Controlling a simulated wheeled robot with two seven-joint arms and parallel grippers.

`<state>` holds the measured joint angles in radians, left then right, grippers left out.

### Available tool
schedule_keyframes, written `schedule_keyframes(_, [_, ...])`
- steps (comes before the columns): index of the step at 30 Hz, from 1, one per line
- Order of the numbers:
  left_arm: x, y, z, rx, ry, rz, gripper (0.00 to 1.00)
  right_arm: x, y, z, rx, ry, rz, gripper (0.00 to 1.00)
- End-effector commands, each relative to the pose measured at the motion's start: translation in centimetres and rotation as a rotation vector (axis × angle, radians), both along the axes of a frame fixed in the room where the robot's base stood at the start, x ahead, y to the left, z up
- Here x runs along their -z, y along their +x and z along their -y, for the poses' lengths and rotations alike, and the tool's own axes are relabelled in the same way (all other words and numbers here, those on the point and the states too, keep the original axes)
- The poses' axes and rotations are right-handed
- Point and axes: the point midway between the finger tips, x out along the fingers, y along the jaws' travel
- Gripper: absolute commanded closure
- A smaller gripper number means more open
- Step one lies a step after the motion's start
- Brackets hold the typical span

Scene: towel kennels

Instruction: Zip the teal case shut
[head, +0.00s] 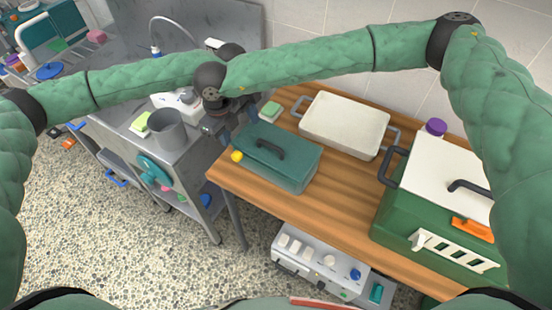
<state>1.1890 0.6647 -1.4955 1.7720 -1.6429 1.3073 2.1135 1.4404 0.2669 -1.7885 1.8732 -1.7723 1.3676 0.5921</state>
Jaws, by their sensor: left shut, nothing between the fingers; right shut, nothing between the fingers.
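The teal case (290,163) sits on the wooden table, with a dark handle (269,149) on its top. Its lid looks down, but I cannot make out the zip line. A small yellow ball-like piece (237,156) is at its left front corner. My two arms cross at the case's far left. My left gripper (243,118) is shut and empty, just beyond the case's back left corner and partly hidden. My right gripper (209,131) is shut and empty, left of the case near the table's edge. Neither holds the yellow piece.
A cream tray (343,124) with dark handles lies behind the case. A green box (395,215) with a white lid stands at right. A green-topped sponge (270,109) is behind the case. A steel counter (110,125) with a grey bucket (166,133) is at left.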

Motion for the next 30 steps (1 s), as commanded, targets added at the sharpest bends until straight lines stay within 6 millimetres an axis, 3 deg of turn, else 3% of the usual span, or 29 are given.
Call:
schedule_keyframes(1, [1.0,-0.6,-0.2,0.002,0.008,-0.015,1.00,-0.2,0.1,0.2,0.004,0.003,0.004,1.00])
schedule_keyframes(30, [1.1,-0.7,-0.1,0.004,0.008,-0.017,1.00,0.4,-2.7,4.3,0.002,-0.003,-0.003,1.00])
